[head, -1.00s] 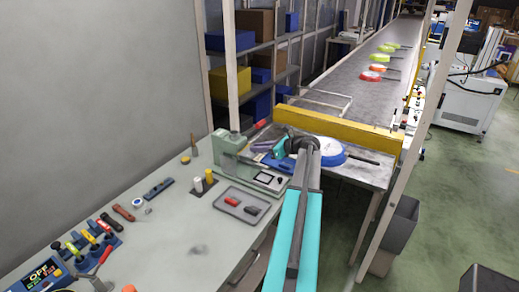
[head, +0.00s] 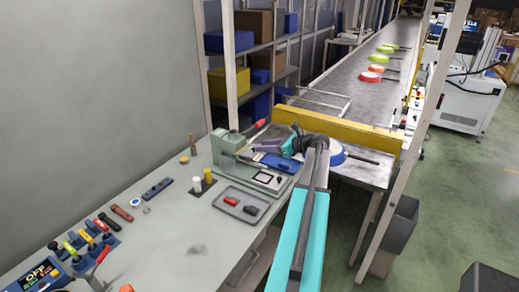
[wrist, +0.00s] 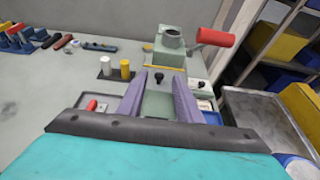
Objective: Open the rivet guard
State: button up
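The green riveting machine (head: 228,147) stands at the right end of the bench, with a red-ended lever (head: 260,123). In the wrist view the machine (wrist: 172,58) shows a round collar on top and the red handle (wrist: 216,37) to the right. A black knob (wrist: 159,77) on a short stem shows at the machine's front, between and beyond my fingertips. I cannot tell the guard's outline from the machine body. My gripper (wrist: 158,88) is open, its two purple fingers apart and nothing visibly held. In the head view my gripper (head: 262,147) is beside the machine, to its right.
A grey tray (head: 226,206) with red and dark parts lies in front of the machine. White and yellow cylinders (head: 209,177) stand left of it. A yellow beam (head: 340,129) crosses the conveyor behind my arm. A blue-and-white pan (head: 337,153) lies near my wrist.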

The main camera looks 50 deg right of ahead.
jog(key=b+v, duration=0.2)
jog(key=v, duration=0.7)
jog(key=shift+s+r, duration=0.2)
jog(key=shift+s, duration=0.15)
